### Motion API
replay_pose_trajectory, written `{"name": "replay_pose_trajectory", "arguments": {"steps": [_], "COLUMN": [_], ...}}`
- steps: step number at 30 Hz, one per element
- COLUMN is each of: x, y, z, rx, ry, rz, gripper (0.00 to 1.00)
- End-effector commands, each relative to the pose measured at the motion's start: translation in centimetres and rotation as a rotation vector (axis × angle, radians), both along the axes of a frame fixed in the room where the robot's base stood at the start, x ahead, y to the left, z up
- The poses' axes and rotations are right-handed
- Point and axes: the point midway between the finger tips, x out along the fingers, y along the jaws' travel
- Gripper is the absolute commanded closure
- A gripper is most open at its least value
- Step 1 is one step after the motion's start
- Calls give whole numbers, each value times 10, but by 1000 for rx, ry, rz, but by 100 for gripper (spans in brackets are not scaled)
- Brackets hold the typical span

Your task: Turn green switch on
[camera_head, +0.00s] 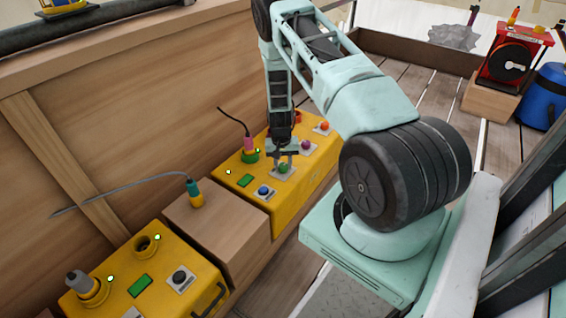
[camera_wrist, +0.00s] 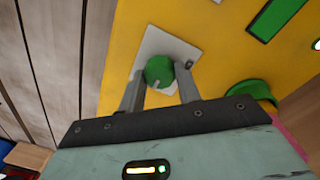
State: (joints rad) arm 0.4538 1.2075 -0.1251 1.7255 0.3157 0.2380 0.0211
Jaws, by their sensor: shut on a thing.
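The green switch (camera_head: 283,168) is a round green knob on a pale plate on top of the far yellow box (camera_head: 228,178). In the wrist view the green switch (camera_wrist: 159,70) sits between my two fingers, on its pale plate (camera_wrist: 152,44). My gripper (camera_head: 284,163) points down at the box and is shut on the knob. The gripper also shows in the wrist view (camera_wrist: 160,88). The fingers cover the knob's sides, and a small light mark shows on its lower part.
The far box also carries blue (camera_head: 264,190), purple (camera_head: 305,145) and orange (camera_head: 324,126) knobs and a pink plug (camera_head: 249,144). A wooden block (camera_head: 218,222) with a teal plug (camera_head: 194,192) separates it from a nearer yellow box (camera_head: 120,299). A wooden wall (camera_head: 110,110) rises behind.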

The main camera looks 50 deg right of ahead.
Motion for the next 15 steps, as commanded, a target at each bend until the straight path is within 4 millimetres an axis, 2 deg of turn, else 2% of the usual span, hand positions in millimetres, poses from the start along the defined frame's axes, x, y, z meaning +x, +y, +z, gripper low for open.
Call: {"name": "replay_pose_trajectory", "arguments": {"steps": [12, 13, 15], "x": [1, 1, 1], "y": [0, 0, 0], "z": [1, 0, 0], "rx": [-2, -2, -1], "ry": [-3, -3, -2], "rz": [-7, -7, -7], "gripper": [90, 59, 45]}}
